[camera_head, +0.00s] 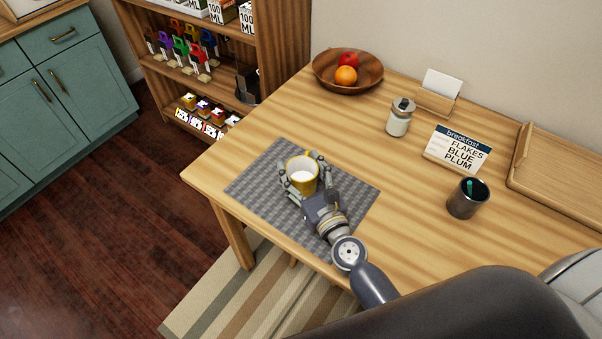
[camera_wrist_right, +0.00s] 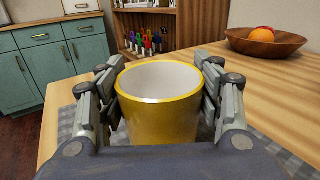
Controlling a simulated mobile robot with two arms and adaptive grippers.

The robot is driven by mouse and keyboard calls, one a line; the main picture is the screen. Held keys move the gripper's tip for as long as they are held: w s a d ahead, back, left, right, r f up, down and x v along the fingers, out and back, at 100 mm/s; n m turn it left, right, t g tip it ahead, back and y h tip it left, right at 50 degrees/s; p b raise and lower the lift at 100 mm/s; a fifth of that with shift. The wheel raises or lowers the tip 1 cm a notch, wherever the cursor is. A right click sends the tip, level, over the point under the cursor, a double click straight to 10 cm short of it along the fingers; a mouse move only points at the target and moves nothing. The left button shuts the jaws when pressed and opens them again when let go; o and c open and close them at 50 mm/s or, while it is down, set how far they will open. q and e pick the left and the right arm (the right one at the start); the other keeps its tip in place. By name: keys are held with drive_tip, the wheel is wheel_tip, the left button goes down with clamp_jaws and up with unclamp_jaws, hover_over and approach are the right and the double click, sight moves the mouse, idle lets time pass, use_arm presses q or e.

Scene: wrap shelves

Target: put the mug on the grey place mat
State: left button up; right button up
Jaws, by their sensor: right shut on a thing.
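A yellow mug (camera_head: 301,177) with a white inside is upright over the grey place mat (camera_head: 262,172) on the wooden table. My right gripper (camera_head: 303,172) is shut on the mug, with a finger on each side of it. In the right wrist view the mug (camera_wrist_right: 160,110) fills the space between the fingers, and its handle does not show. The place mat also shows beside the fingers there (camera_wrist_right: 66,121). I cannot tell whether the mug's base touches the mat. My left gripper is not in view.
A sign (camera_head: 457,149) reads breakfast, flakes, blue, plum. A jar (camera_head: 399,117), a dark cup (camera_head: 467,198), a wooden tray (camera_head: 559,190), a card holder (camera_head: 436,102) and a fruit bowl (camera_head: 347,83) stand farther back or right. A shelf (camera_head: 280,45) stands behind the table.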

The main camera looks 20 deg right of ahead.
drive_tip(key=shift+f, duration=0.1)
drive_tip(key=shift+f, duration=0.15)
drive_tip(key=o, duration=1.3)
drive_tip(key=shift+o, duration=0.2)
